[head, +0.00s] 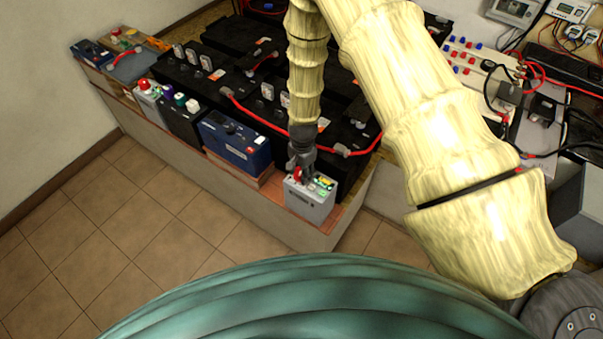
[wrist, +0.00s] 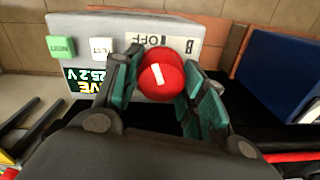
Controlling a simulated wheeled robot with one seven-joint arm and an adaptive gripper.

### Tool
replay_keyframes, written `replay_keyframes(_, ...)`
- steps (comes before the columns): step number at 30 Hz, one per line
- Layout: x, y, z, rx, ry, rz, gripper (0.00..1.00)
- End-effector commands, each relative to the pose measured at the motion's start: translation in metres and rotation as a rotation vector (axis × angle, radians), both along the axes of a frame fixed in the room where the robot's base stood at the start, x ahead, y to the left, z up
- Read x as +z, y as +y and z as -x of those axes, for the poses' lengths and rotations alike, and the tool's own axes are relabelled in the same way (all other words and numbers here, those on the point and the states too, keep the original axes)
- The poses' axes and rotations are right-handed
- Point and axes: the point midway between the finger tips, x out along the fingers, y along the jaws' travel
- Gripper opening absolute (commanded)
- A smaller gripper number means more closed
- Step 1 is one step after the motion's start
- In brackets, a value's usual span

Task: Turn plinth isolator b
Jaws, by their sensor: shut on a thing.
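The isolator (head: 311,203) is a grey box at the near right end of the plinth, with lettering on its front too small to read surely. In the wrist view its panel (wrist: 75,27) carries a round red knob (wrist: 161,75) with a white mark, an OFF label (wrist: 152,40), a green button (wrist: 61,47), a white TEST button (wrist: 101,47) and a lit display (wrist: 90,80) reading about 25.2 V. My gripper (head: 298,168) points down onto the box. Its fingers (wrist: 158,90) are shut on the knob, one on each side. The fingers hide part of the panel.
A blue battery (head: 236,141) stands left of the isolator on the plinth (head: 190,150). Another grey box (head: 148,91) with a red knob stands further left. Black batteries and a red cable (head: 262,118) lie behind. The tiled floor (head: 140,200) in front is clear.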

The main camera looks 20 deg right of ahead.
Motion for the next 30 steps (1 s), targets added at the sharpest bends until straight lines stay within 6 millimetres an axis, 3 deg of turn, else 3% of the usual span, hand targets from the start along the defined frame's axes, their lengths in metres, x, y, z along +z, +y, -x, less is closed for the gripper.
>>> replay_keyframes(30,-0.0008,0.0005,-0.0021,0.942,-0.001,-0.001,0.18)
